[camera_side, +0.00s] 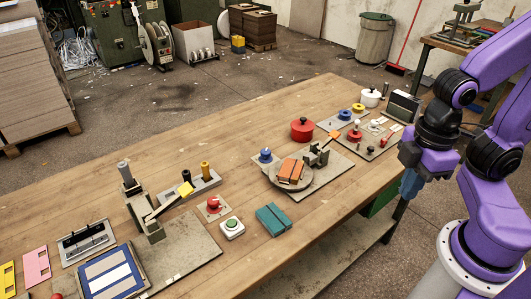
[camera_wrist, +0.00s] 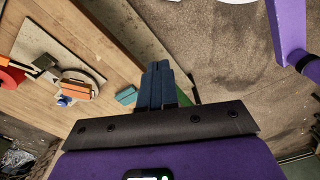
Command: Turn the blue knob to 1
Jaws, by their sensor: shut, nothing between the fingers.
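A blue knob (camera_side: 265,155) sits on a small grey plate left of the round turntable in the side view. In the wrist view a small blue round thing (camera_wrist: 64,101), likely this knob, shows beside the orange block. The number marks around it are too small to read. My gripper (camera_side: 410,188) hangs past the table's right front edge, well away from the knob. Its dark blue fingers (camera_wrist: 157,68) are together in the wrist view, with nothing between them.
A turntable (camera_side: 308,184) with orange blocks (camera_side: 291,171) stands right of the knob. A red pot (camera_side: 302,129) is behind it. Bare wood (camera_side: 235,130) lies behind the knob.

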